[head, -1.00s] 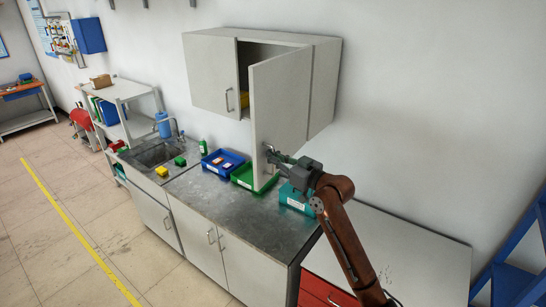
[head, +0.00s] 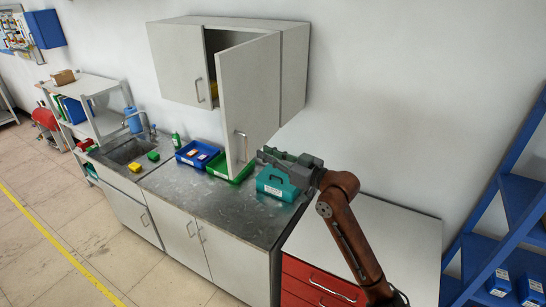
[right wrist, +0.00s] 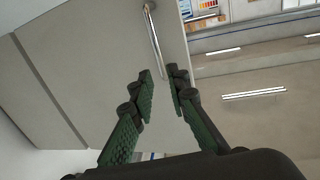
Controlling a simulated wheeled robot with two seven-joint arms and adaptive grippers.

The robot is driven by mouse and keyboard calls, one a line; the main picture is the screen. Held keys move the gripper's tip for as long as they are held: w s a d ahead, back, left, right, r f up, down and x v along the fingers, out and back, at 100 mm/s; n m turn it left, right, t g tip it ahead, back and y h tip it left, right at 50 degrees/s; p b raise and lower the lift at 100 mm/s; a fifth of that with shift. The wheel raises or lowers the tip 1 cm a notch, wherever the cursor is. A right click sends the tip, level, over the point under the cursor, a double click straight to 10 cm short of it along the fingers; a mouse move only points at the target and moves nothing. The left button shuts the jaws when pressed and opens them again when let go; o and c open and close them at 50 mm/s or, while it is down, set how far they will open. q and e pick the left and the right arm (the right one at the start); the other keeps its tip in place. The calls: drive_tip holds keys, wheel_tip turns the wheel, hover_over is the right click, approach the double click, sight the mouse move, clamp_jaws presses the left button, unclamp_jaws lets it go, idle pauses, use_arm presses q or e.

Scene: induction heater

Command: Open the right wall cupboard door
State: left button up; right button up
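The right wall cupboard door (head: 248,90) stands partly open, swung out from the pale grey wall cupboard (head: 294,70). A dark gap shows beside its free edge. Its metal bar handle (head: 241,147) is near the lower free edge and also shows in the right wrist view (right wrist: 155,38), ahead of the fingertips. My right gripper (head: 266,156) is just right of the handle and apart from it. In the right wrist view my right gripper (right wrist: 160,74) has a gap between its green-padded fingers, with nothing between them. My left gripper is not in view.
The left cupboard door (head: 180,65) is shut. Below, the counter (head: 225,205) holds blue (head: 190,160), green (head: 240,178) and teal (head: 272,190) bins beside the sink (head: 128,152). A blue shelf rack (head: 525,195) stands at the right.

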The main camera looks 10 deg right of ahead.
drive_tip(key=shift+v, duration=1.25)
